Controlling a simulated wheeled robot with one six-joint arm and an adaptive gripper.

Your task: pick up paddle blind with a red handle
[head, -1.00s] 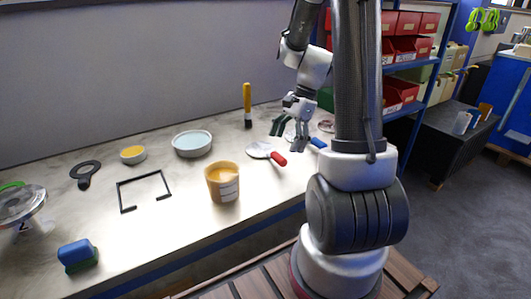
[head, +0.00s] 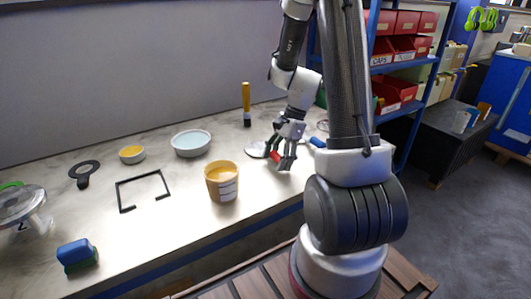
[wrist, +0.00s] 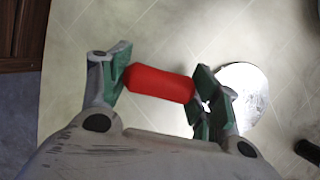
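The paddle blind with the red handle lies on the bench. In the head view its pale round disc (head: 257,149) shows left of my gripper and its red handle (head: 276,157) shows by the fingers. My gripper (head: 281,162) is low over the handle, pointing down. In the wrist view my gripper (wrist: 162,88) is open. The red handle (wrist: 160,84) lies lengthwise across the gap between the fingers, and the shiny disc (wrist: 243,88) shows beyond the right finger. The joint between handle and disc is hidden by that finger. I cannot tell whether the fingers touch the handle.
A blue handle (head: 317,142) lies just right of my gripper. A black open frame (head: 143,190) lies farther left.

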